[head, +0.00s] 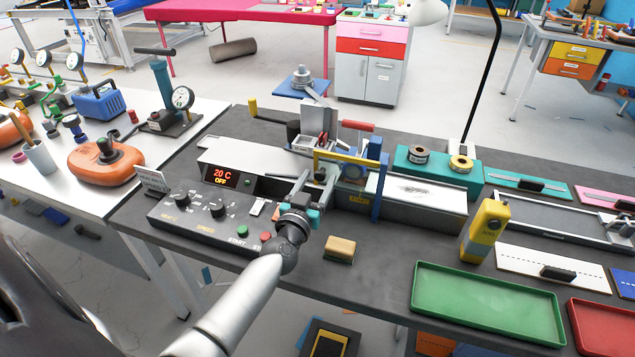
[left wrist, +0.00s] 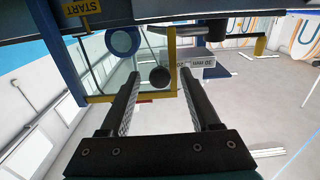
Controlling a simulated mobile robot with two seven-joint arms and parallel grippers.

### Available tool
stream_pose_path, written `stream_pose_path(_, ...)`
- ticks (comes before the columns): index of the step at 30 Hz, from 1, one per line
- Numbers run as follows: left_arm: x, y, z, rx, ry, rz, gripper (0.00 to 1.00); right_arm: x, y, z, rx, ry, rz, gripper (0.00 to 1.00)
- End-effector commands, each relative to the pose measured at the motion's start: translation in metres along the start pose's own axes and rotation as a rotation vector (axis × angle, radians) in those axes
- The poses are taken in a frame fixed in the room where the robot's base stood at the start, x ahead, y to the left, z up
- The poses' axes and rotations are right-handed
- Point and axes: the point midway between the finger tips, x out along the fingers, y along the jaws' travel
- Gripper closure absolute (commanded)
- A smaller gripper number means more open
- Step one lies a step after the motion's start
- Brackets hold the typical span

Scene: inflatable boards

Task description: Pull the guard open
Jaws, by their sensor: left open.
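The guard (head: 318,156) is a clear panel in a yellow frame on the machine, beside a blue upright (head: 380,186). In the left wrist view the yellow frame (left wrist: 101,98) and clear panel stand ahead of my fingers. A round black knob (left wrist: 160,76) shows between the fingertips, with a gap on both sides; its exact depth is hard to tell. My left gripper (head: 315,181) is open at the front of the machine, close to the guard, and it also shows in the left wrist view (left wrist: 160,73). My right gripper is out of view.
The control panel (head: 212,212) reads "20 C OFF" and lies left of my gripper. A sponge-like block (head: 340,246), a yellow device (head: 485,232) and a green tray (head: 486,303) lie to the right. A teal block with tape rolls (head: 438,177) stands behind.

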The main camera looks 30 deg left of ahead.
Motion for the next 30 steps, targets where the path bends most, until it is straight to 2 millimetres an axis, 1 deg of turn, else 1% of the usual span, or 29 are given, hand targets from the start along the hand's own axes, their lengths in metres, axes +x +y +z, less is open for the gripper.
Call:
stream_pose_path(3, 0.0036, 0.0002, -0.0001, 0.001, 0.0, 0.001, 0.37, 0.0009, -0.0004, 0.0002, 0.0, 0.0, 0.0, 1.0)
stream_pose_path(10, 0.0038, 0.0001, -0.0003, 0.001, 0.0, 0.001, 0.37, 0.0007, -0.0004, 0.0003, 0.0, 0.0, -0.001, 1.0)
stream_pose_path(11, 0.0038, 0.0001, -0.0003, 0.001, 0.0, 0.001, 0.38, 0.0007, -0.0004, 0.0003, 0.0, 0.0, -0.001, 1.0)
stream_pose_path(27, 0.0035, 0.0001, -0.0001, 0.0, 0.0, 0.001, 0.99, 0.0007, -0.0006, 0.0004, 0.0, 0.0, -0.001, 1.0)
stream_pose_path(30, 0.0034, 0.0001, -0.0001, 0.0, 0.0, 0.001, 1.0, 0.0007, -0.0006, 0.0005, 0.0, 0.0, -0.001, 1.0)
